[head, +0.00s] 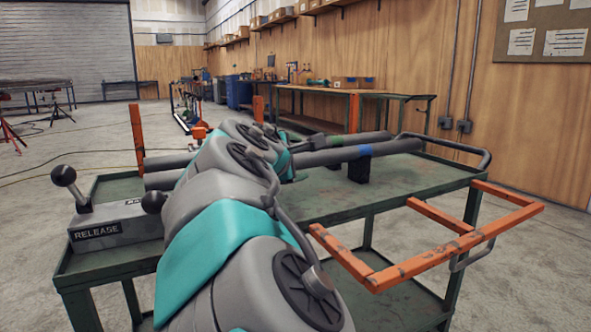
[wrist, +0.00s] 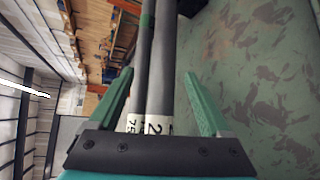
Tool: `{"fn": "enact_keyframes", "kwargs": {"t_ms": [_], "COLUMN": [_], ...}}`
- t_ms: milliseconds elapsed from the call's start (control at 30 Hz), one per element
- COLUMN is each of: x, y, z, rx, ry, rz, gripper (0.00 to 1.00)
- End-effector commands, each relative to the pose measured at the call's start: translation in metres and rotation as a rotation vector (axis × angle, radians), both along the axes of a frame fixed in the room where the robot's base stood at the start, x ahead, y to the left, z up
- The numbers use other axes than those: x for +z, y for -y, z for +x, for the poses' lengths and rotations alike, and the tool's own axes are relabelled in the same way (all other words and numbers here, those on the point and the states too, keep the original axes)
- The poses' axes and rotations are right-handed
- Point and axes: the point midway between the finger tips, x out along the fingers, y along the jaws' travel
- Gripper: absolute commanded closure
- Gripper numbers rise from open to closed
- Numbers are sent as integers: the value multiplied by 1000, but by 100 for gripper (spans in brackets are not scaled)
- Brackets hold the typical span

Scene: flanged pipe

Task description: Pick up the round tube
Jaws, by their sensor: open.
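Two long dark grey round tubes lie side by side across the cart. The nearer tube (head: 395,147) has a blue band, and the farther tube (head: 368,137) has a green band. In the wrist view, the green-banded tube (wrist: 139,75) and the tube beside it (wrist: 161,75) run lengthwise between the fingers, with white number labels near the palm. My gripper (wrist: 157,75) is open, with its green fingers on either side of the pair. A gap shows at the right finger; I cannot tell if the left finger touches. In the head view, my arm hides the gripper and the tubes' middle.
The green cart (head: 425,178) has a grey release box (head: 118,222) with lever knobs at its left. A black support block (head: 360,169) stands under the tubes. Orange upright posts (head: 137,135) rise behind. An orange frame (head: 440,252) juts out at front right.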

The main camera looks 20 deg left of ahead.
Motion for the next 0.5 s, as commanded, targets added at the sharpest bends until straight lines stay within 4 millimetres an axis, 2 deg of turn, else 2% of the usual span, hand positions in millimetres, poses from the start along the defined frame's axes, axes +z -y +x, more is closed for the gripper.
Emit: {"fn": "enact_keyframes", "kwargs": {"t_ms": [133, 367, 500], "x": [-7, -13, -19], "y": [1, 4, 9], "z": [17, 33, 52], "rx": [-3, -6, -5], "ry": [-5, -6, -4], "rz": [-1, -1, -1], "gripper": [19, 19, 19]}}
